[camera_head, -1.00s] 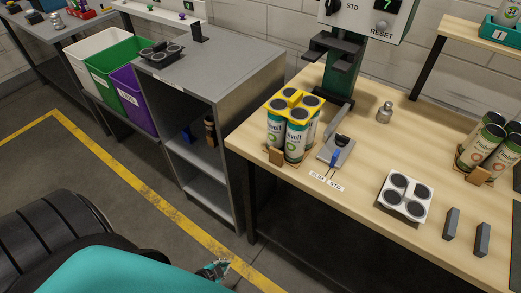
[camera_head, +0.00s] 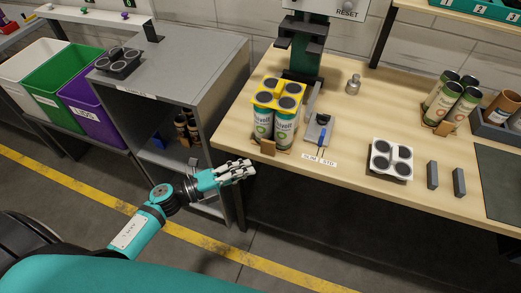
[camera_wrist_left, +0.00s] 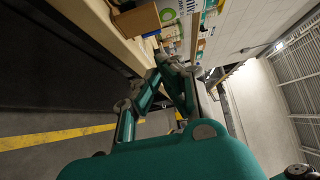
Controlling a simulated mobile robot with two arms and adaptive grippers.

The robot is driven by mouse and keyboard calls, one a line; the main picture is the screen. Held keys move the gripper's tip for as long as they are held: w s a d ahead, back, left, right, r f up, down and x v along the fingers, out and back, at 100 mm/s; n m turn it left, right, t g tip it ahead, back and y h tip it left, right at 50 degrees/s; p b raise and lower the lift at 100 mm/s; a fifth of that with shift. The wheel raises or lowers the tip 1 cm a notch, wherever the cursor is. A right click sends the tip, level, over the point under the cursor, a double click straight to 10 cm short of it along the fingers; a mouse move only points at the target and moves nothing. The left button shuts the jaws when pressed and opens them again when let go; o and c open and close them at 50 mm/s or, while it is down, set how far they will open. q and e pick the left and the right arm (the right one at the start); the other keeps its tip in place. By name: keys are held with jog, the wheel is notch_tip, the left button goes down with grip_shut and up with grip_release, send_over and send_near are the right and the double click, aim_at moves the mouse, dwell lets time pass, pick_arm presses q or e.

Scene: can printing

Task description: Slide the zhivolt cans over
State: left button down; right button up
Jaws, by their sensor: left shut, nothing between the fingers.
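The zhivolt cans (camera_head: 263,122), white and green with blue-green bands, stand upright in a cluster near the left end of the wooden table. A yellow carrier (camera_head: 279,93) sits around their tops. A brown wooden block (camera_head: 267,147) stands at their front. In the left wrist view, part of a white can (camera_wrist_left: 168,12) shows at the top beside the brown block (camera_wrist_left: 137,19). My left gripper (camera_head: 246,168) is shut and empty, just off the table's left front edge, to the left of and below the cans, apart from them. My right gripper is not in view.
A small blue-handled device (camera_head: 321,130) stands right of the cans, before the green press (camera_head: 305,55). A white tray of dark discs (camera_head: 391,159) and two grey blocks (camera_head: 432,175) lie farther right. A grey shelf unit (camera_head: 200,75) stands left of the table.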

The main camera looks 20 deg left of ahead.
pick_arm(q)
jog(key=w, duration=0.2)
jog(key=w+d+p, duration=0.1)
jog(key=w, duration=0.1)
jog(key=w+d, duration=0.1)
jog(key=w, duration=0.1)
jog(key=shift+w+d+p, duration=0.25)
jog(key=shift+p, duration=0.15)
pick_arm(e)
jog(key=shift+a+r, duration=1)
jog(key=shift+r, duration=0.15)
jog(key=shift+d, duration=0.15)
